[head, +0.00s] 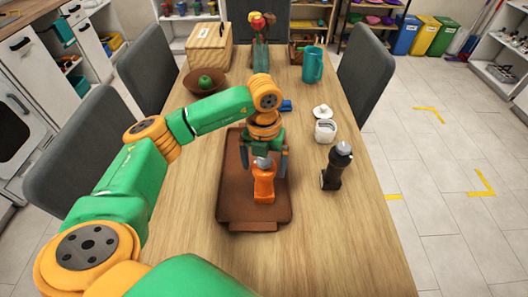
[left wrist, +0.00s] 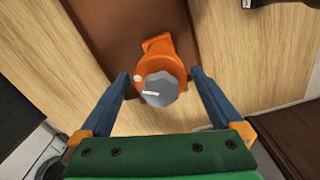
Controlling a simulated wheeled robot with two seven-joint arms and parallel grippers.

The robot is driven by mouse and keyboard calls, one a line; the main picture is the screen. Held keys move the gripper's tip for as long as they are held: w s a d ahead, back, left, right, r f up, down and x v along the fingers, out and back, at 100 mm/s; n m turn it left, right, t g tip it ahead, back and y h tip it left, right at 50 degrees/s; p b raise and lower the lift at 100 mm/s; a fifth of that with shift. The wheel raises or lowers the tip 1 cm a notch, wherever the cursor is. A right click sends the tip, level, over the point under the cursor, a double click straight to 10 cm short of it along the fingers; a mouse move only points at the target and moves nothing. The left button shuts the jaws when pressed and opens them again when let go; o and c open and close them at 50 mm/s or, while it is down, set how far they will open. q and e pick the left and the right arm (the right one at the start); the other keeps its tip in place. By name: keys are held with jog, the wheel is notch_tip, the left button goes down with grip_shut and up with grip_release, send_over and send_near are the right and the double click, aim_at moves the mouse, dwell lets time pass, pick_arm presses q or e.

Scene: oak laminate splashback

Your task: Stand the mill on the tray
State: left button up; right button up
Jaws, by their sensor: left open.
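An orange mill (head: 264,188) with a grey knob stands upright on the brown tray (head: 228,195), towards its front right part. In the left wrist view the mill (left wrist: 165,55) shows from above, its knob between my fingers. The tray (left wrist: 125,20) runs under it. My left gripper (head: 264,170) is open, pointing down, with one finger on each side of the mill's top. In the left wrist view the left gripper (left wrist: 159,78) shows gaps between both fingertips and the knob. My right gripper is not in view.
A dark bottle-like item (head: 337,165) stands just right of the tray. A white jar (head: 325,130) is behind it. A teal jug (head: 313,65), a bowl (head: 205,82) and a wooden box (head: 210,47) stand at the back. The table's front right is clear.

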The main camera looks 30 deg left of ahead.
pick_arm(q)
notch_tip(320, 180, up, 10)
jog(key=shift+f, duration=0.25)
